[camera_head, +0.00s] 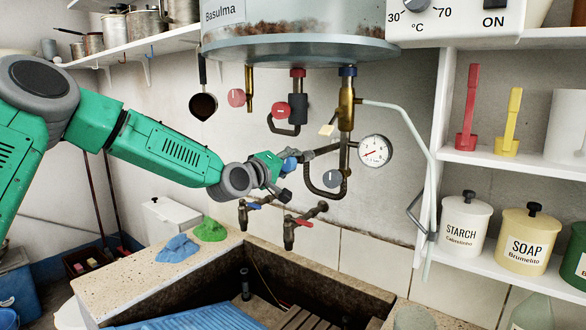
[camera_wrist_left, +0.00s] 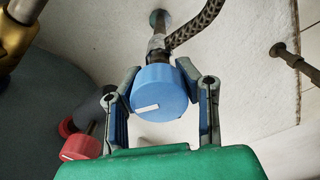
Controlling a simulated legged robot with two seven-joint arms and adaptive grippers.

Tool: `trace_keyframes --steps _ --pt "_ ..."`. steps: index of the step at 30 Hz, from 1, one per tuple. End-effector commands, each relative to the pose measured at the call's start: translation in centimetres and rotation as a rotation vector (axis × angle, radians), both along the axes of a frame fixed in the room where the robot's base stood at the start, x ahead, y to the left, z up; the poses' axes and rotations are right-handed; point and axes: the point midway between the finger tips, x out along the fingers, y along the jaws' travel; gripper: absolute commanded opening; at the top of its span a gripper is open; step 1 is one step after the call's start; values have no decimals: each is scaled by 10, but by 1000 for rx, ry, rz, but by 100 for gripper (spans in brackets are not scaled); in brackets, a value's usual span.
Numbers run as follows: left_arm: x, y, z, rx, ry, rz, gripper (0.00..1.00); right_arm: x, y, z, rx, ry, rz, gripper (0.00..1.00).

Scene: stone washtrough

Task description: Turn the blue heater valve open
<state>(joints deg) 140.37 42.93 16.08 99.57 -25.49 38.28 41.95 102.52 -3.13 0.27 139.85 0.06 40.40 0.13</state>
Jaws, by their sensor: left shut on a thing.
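The blue heater valve (camera_wrist_left: 165,88) is a round knob with a white mark on its face, on a pipe fitting with a braided hose at the wall. The mark lies near level, tilted slightly, in the left wrist view. My left gripper (camera_wrist_left: 160,98) has a finger on each side of the knob and is shut on it. In the head view the blue valve (camera_head: 290,165) is partly hidden by my left gripper (camera_head: 284,170), under the heater tank (camera_head: 300,45). My right gripper is not in view.
Red knobs (camera_head: 280,110), a grey knob (camera_head: 332,179), a brass pipe (camera_head: 346,105) and a pressure gauge (camera_head: 375,151) crowd around the valve. Two taps (camera_head: 289,235) sit below, over the stone trough (camera_head: 120,280). Shelves with canisters (camera_head: 465,225) stand at the right.

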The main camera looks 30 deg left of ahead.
Motion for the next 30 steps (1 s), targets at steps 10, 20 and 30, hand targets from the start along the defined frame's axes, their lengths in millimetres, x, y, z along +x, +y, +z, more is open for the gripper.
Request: trace_keyframes --steps 10,20,30 --pt "-2 -2 -12 -205 38 -4 0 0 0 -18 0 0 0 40" --pt "-2 -2 -11 -270 45 -5 0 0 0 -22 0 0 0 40" --pt "-1 -3 -11 -274 46 -5 0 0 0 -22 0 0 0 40"
